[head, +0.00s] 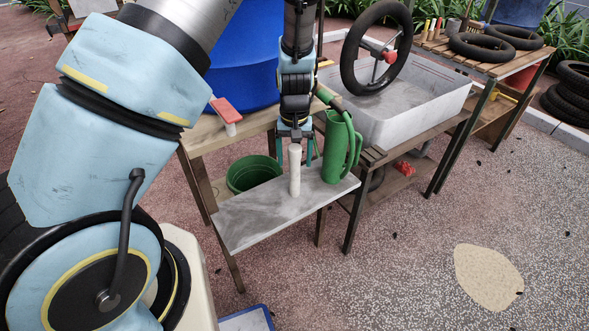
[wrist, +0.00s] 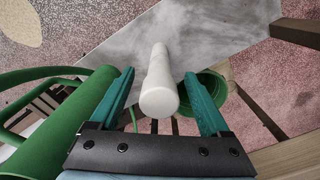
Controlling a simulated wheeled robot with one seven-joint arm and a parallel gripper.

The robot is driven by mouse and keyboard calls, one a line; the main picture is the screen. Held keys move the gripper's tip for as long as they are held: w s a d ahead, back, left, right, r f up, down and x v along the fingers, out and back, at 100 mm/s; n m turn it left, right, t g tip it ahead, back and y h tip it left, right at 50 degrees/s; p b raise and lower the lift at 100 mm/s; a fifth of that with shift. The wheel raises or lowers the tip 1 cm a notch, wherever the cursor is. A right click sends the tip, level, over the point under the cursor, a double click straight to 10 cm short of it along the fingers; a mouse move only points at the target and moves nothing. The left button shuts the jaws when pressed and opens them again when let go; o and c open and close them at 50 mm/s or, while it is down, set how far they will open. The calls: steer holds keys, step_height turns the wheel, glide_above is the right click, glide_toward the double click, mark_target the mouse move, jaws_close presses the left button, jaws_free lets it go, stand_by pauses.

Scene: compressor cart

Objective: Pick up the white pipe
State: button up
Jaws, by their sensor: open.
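The white pipe (head: 295,170) stands upright on the grey board (head: 262,213) of the low wooden table. In the wrist view the pipe (wrist: 159,85) shows end-on, between the two teal fingers. My gripper (head: 296,155) points down at the pipe's top in the head view. My gripper (wrist: 160,95) is open, with one finger on each side of the pipe and a visible gap to each. I cannot tell exactly how far down the pipe the fingertips reach.
A green watering can (head: 341,148) stands close to the right of the pipe, and beside the left finger in the wrist view (wrist: 75,115). A green bucket (head: 254,174) is behind the board. A white tub (head: 412,100) with a wheel above it stands at the right.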

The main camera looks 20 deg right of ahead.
steer(key=shift+f, duration=0.35)
steer(key=shift+c, duration=0.2)
jaws_close()
